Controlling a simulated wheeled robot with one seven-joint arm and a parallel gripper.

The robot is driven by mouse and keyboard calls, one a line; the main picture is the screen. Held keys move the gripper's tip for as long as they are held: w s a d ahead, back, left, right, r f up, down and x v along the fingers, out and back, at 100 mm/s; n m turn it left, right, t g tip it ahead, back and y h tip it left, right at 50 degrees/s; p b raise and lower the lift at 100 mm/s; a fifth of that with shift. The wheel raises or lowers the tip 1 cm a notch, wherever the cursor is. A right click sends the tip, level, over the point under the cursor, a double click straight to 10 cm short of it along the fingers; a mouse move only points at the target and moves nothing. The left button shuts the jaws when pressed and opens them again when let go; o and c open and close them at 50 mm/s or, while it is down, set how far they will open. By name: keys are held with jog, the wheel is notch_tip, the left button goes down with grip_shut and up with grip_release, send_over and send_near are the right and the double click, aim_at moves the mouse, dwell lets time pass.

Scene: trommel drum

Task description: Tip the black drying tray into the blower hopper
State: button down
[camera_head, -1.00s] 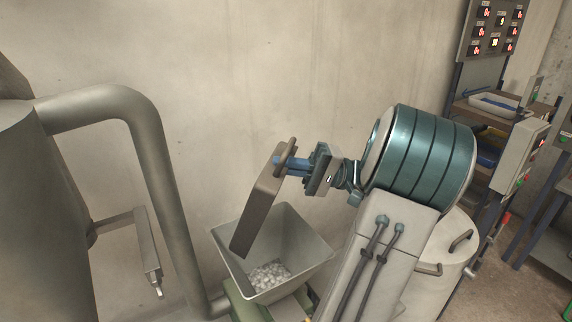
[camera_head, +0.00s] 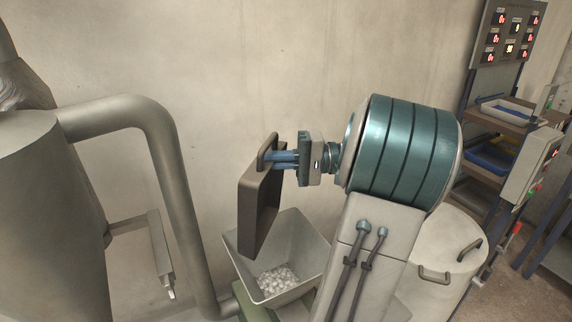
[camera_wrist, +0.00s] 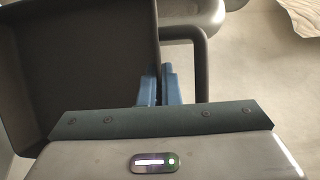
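The black drying tray (camera_head: 262,207) is tilted steeply, nearly on edge, above the left part of the blower hopper. My gripper (camera_head: 272,158) is shut on the tray's handle (camera_head: 266,150) at its upper end. In the wrist view the tray (camera_wrist: 80,65) fills the upper left, its visible inner surface bare, and the blue fingers (camera_wrist: 160,87) meet at the handle. The blower hopper (camera_head: 307,251) is a grey, square, open-topped funnel below the tray. Pale lumps (camera_head: 278,281) lie at its bottom. The tray hides part of the hopper's rear left rim.
A thick grey pipe (camera_head: 172,170) and a large vessel (camera_head: 38,210) stand left of the hopper. A lidded drum (camera_head: 440,255) stands at right. A shelf rack with a white tray (camera_head: 512,113) and a blue tray (camera_head: 490,158) is at far right. A wall is close behind.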

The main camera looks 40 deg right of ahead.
jog(key=shift+w+a+r+g+h, duration=0.2)
jog(key=shift+w+a+r+h, duration=0.15)
jog(key=shift+w, duration=0.3)
jog(key=shift+w+a+r+g+h, duration=0.2)
jog(key=shift+w+a+r+h, duration=0.1)
jog(key=shift+w+a, duration=0.25)
jog(key=w+a+m+g+h, duration=0.2)
jog(key=w+a+g+h, duration=0.2)
jog(key=w, duration=0.4)
jog(key=w+a+m+g+h, duration=0.2)
jog(key=w+a+g+h, duration=0.2)
jog(key=w, duration=0.4)
jog(key=shift+a+g, duration=0.8)
jog(key=shift+g, duration=0.1)
jog(key=shift+d+r, duration=0.1)
jog(key=s+d+r, duration=0.3)
jog(key=s+d, duration=0.1)
jog(key=d, duration=0.2)
jog(key=shift+d, duration=0.35)
